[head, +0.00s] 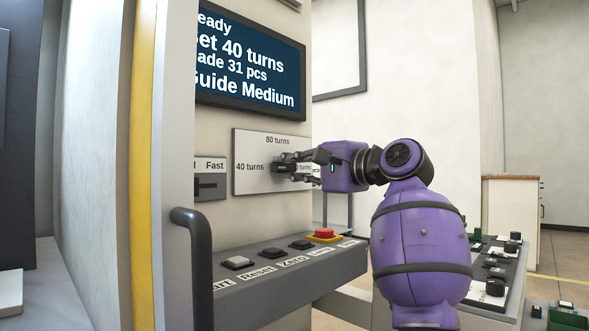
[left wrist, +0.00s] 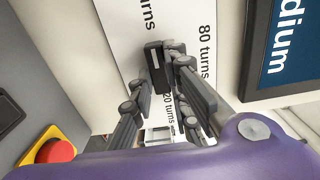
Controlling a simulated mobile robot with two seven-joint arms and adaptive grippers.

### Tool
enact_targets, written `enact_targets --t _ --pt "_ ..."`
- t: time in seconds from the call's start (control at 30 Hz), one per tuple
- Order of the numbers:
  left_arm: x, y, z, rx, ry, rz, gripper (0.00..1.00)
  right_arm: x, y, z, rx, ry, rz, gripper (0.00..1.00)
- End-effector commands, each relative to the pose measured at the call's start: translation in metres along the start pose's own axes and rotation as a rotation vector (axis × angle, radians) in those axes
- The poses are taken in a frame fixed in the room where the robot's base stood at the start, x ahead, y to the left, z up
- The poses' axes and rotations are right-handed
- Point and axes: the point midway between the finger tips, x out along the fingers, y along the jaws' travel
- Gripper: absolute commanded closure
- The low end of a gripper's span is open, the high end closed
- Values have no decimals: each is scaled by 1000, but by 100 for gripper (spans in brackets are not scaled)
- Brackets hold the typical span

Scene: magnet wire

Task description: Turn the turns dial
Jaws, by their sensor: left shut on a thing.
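The turns dial is a dark knob (head: 279,168) on a white plate (head: 250,183) with labels 40 turns at left, 80 turns at top and a third, partly hidden label at right. In the left wrist view the knob (left wrist: 155,62) is a black block with a white line, lying roughly along the direction between the 40 turns label and the opposite label. My left gripper (head: 288,165) is shut on the knob, with its fingers on either side of it. The fingers hide part of the knob and the right label. My right gripper is not in view.
A screen (head: 250,60) above reads Set 40 turns, Made 31 pcs. A speed switch (head: 210,186) is left of the plate. Below are several buttons on a ledge and a red stop button (head: 324,233). A dark handle (head: 195,255) stands at front left.

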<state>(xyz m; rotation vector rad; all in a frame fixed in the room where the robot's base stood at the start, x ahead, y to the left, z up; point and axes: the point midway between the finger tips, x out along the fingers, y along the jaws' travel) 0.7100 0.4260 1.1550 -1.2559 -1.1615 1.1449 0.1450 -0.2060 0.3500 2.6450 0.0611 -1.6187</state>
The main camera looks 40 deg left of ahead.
Motion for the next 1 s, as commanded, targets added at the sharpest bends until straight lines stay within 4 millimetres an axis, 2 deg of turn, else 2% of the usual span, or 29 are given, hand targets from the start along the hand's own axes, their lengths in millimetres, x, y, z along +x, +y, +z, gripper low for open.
enact_targets --t 0.03,0.07,0.17,0.2,0.57,0.67,1.0 --pt "0 1 0 -4 0 3 100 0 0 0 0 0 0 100" --pt "0 1 0 -4 0 3 80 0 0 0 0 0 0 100" --pt "0 1 0 -3 0 2 67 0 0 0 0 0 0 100" --pt "0 1 0 -3 0 2 66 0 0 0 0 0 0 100" --pt "-5 0 0 -1 2 1 66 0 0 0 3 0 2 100" --pt "-19 0 -1 -1 3 0 66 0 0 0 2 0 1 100" --pt "-89 0 -1 -1 4 1 66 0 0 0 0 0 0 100"
